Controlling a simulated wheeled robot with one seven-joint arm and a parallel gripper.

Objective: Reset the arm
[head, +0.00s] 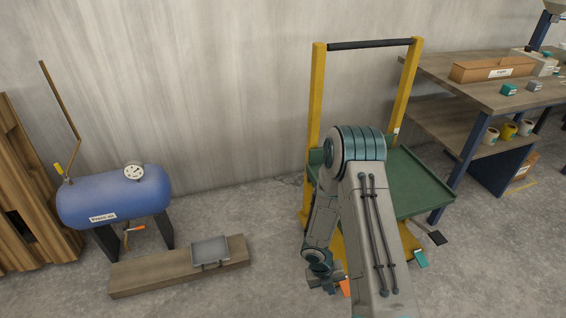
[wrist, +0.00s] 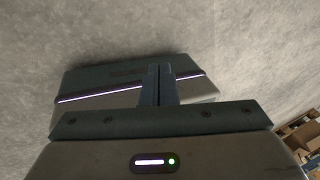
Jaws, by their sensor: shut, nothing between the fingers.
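My arm rises from the bottom of the head view, bends at a teal-banded joint and folds back down. My gripper (head: 325,284) hangs low at the end of the folded arm, in front of the grey floor. In the wrist view the two fingers of my gripper (wrist: 157,72) are together, with nothing between them. Beyond them is a grey and dark body with a lit strip, which looks like my own base.
A yellow-framed cart (head: 316,100) with a green platform (head: 425,192) stands behind my arm. A workbench (head: 470,78) with boxes is at right. A blue tank (head: 115,196) and a low plank (head: 150,275) bearing a grey tray (head: 209,251) are at left. Floor between is clear.

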